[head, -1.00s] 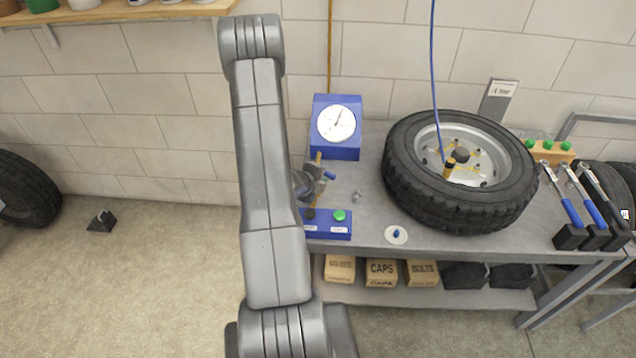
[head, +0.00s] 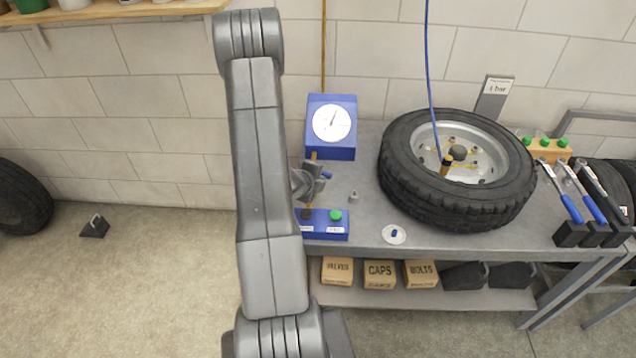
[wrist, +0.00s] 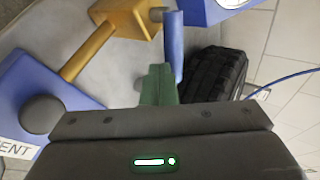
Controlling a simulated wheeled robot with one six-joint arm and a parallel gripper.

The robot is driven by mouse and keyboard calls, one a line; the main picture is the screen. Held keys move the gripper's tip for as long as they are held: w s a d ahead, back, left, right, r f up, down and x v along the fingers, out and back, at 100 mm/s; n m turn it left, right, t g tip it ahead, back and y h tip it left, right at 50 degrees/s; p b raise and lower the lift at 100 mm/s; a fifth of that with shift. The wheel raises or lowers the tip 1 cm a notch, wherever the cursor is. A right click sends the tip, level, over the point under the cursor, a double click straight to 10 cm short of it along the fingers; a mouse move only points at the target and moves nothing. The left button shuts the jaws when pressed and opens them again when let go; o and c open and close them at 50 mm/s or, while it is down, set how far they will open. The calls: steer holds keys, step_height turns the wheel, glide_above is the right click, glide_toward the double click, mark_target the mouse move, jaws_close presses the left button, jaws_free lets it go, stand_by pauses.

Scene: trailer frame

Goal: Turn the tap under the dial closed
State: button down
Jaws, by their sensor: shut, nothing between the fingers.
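The blue dial box with its round white dial (head: 331,122) stands at the back of the bench. Below it a brass pipe carries the tap, whose blue handle (head: 327,174) sticks out to the right and is partly hidden by my gripper (head: 314,180). In the wrist view the handle (wrist: 174,48) sits on a grey stem at the brass tap body (wrist: 128,16). My gripper (wrist: 160,82) is shut and empty, its green fingertips close beside the handle's lower end. I cannot tell whether they touch it.
A blue box with a green button (head: 336,215) stands at the pipe's foot; its grey knob (wrist: 42,114) shows in the wrist view. A tyre (head: 457,205) lies to the right with a blue hose. A small white disc (head: 394,235) lies near the bench front.

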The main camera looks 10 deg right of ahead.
mark_target(328, 175)
steer(key=shift+d+f+b, duration=0.1)
steer(key=shift+f+b, duration=0.05)
steer(key=shift+b, duration=0.2)
steer(key=d+n+t+y+b, duration=0.1)
steer(key=n+b, duration=0.1)
steer(key=b, duration=0.4)
steer(key=w+d+n+y+b, duration=0.1)
steer(key=y+b, duration=0.1)
steer(key=b, duration=0.4)
steer(key=shift+d+n+t, duration=0.2)
steer(key=shift+n+t, duration=0.2)
steer(key=shift+w+d+r, duration=0.15)
steer(key=shift+r, duration=0.05)
